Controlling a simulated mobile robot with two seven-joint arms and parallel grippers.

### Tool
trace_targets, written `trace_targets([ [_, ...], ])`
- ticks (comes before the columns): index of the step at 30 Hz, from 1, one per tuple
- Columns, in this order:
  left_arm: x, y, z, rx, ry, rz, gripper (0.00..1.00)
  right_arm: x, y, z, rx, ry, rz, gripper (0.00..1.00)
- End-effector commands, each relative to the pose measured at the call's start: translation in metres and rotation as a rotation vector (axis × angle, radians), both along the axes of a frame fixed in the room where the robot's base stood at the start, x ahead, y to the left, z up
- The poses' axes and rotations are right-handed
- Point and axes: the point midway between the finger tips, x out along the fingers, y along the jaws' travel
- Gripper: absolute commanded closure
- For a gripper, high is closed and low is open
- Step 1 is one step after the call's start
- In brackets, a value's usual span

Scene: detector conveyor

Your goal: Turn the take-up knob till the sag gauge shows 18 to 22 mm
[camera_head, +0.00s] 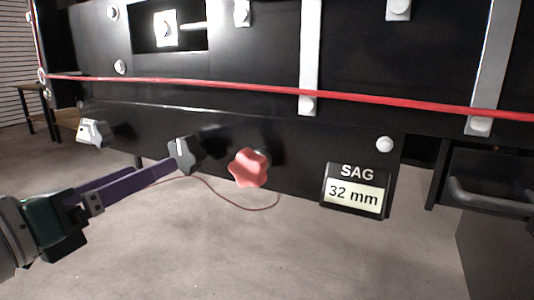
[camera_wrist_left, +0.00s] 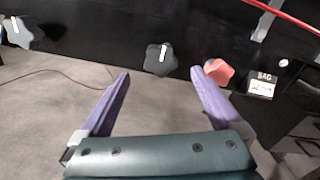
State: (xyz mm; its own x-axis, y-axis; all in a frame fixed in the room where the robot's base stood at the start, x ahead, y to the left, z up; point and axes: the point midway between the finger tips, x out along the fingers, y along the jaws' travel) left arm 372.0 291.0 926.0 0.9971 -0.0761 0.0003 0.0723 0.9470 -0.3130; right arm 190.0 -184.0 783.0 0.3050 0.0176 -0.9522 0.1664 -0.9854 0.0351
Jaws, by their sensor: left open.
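The sag gauge (camera_head: 355,196) reads 32 mm at the lower right of the black panel; it also shows small in the left wrist view (camera_wrist_left: 261,86). Three star-shaped knobs sit along the panel's lower edge: a light grey one (camera_head: 92,132), a dark grey one (camera_head: 187,155) with a white mark, and a red one (camera_head: 249,168). No label tells me which is the take-up knob. My left gripper (camera_head: 168,168) is open and empty, its purple fingers pointing at the dark grey knob (camera_wrist_left: 160,60). In the left wrist view, that knob lies ahead between the fingertips; the red knob (camera_wrist_left: 216,72) is by the right fingertip.
A red cord (camera_head: 250,87) runs across the panel above the knobs. A thin red wire (camera_head: 240,207) hangs loose below them. A dark box with a handle (camera_head: 490,195) stands at the right. The floor below the panel is clear.

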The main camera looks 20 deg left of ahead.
Motion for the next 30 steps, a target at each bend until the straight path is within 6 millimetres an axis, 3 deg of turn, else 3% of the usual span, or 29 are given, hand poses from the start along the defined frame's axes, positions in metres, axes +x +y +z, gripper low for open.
trace_targets([
  [6, 0.04, -0.003, 0.003, 0.002, -0.003, -0.001, 0.01, 0.0, 0.0, 0.01, -0.001, 0.0, 0.0, 0.5],
  [12, 0.065, -0.005, 0.001, 0.004, -0.002, -0.001, 0.01, 0.0, 0.0, 0.011, -0.001, -0.001, 0.0, 0.5],
  [24, 0.074, -0.006, 0.0, 0.004, 0.001, -0.003, 0.01, 0.0, 0.0, 0.011, 0.0, 0.0, 0.0, 0.5],
  [30, 0.074, -0.007, 0.0, 0.004, 0.001, -0.003, 0.21, 0.0, 0.0, 0.011, 0.0, 0.0, 0.0, 0.5],
])
